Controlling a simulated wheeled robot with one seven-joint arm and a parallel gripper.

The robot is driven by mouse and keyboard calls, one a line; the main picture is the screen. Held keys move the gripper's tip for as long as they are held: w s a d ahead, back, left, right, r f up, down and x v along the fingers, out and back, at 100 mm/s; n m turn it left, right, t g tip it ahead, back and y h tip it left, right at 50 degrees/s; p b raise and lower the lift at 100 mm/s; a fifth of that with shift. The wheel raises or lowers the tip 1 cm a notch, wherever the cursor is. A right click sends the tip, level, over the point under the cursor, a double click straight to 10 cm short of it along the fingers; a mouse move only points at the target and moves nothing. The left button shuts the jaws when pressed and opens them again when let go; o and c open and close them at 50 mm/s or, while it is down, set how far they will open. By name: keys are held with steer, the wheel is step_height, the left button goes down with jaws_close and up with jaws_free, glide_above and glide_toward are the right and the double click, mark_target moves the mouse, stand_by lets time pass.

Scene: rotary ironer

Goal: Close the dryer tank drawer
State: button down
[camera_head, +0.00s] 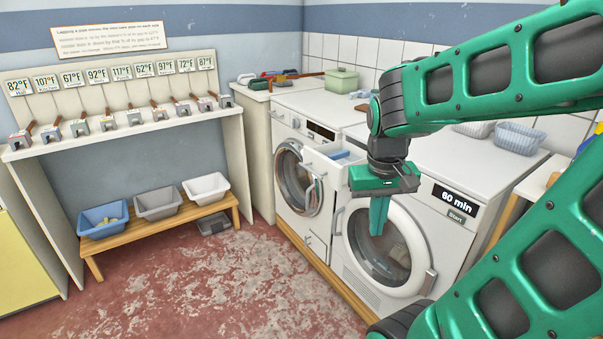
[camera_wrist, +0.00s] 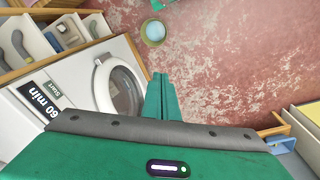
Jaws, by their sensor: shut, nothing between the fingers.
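The dryer (camera_head: 440,245) is the white front-loader with the "60 min" display and a round door; it also shows in the wrist view (camera_wrist: 75,75). Its tank drawer (camera_head: 325,165) sticks out at the upper left of its front, with something blue inside. My gripper (camera_head: 378,232) is shut and empty, pointing down in front of the dryer, to the right of the open drawer and before the round door. In the wrist view its fingers (camera_wrist: 160,78) are together beside the door. My gripper and wrist hide part of the dryer front; I cannot make out the drawer in the wrist view.
A washer (camera_head: 290,150) stands left of the dryer. Grey, white and blue bins (camera_head: 100,232) sit on a low wooden bench along the wall. The red floor ahead is mostly clear.

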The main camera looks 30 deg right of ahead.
steer(key=w+a+n+t+h, duration=0.2)
steer(key=w, duration=1.5)
steer(key=w+a+n+t+h, duration=0.1)
steer(key=w+n+t+h, duration=0.15)
steer(key=w, duration=1.45)
steer(key=w+d+f, duration=0.4)
steer(key=d+f, duration=0.2)
steer(key=d, duration=0.2)
steer(key=shift+d+f, duration=0.2)
steer(key=shift+f, duration=0.2)
